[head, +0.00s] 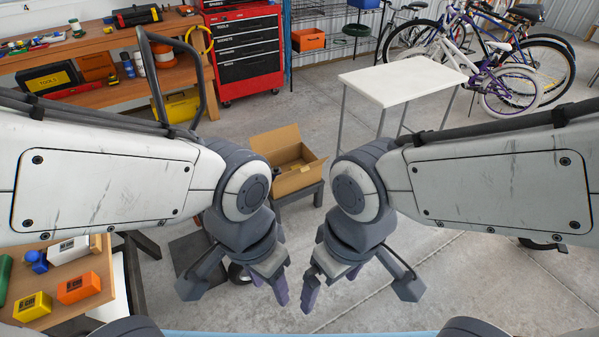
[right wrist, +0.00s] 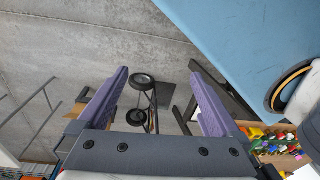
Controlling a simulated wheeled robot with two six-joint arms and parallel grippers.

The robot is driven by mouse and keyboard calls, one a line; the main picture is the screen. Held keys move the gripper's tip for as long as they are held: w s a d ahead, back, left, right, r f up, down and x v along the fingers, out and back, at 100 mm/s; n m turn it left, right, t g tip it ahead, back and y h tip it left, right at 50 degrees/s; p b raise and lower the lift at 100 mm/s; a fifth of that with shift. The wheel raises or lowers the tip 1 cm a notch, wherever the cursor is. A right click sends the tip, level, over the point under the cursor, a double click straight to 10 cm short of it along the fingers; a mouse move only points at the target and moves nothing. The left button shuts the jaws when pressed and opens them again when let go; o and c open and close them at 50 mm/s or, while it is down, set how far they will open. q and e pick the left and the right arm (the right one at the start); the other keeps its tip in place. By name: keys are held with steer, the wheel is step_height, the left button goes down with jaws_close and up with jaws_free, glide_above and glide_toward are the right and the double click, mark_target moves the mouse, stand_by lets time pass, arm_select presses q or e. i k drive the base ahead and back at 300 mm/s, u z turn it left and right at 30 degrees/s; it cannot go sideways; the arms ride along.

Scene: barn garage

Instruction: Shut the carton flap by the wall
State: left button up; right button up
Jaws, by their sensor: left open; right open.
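An open cardboard carton (head: 297,181) sits on a low grey stand in the middle of the head view, beyond my grippers. One flap stands up at its back left and another panel slopes out at its front right. Dark contents show inside; my left arm hides part of its left side. My left gripper (head: 233,287) is open and empty, nearer than the carton and apart from it. My right gripper (head: 357,288) is open and empty beside it, also apart from the carton. Its two purple-grey fingers show spread in the right wrist view (right wrist: 158,100).
A white table (head: 402,82) stands behind to the right, with bicycles beyond. A red tool chest (head: 243,55) and a wooden workbench (head: 105,42) line the back left. A small wooden table (head: 75,300) with boxes is at near left. The concrete floor at right is mostly clear.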

mark_target(304, 167)
steer(key=u, duration=0.35)
steer(key=i, duration=1.15)
steer(key=z, duration=0.55)
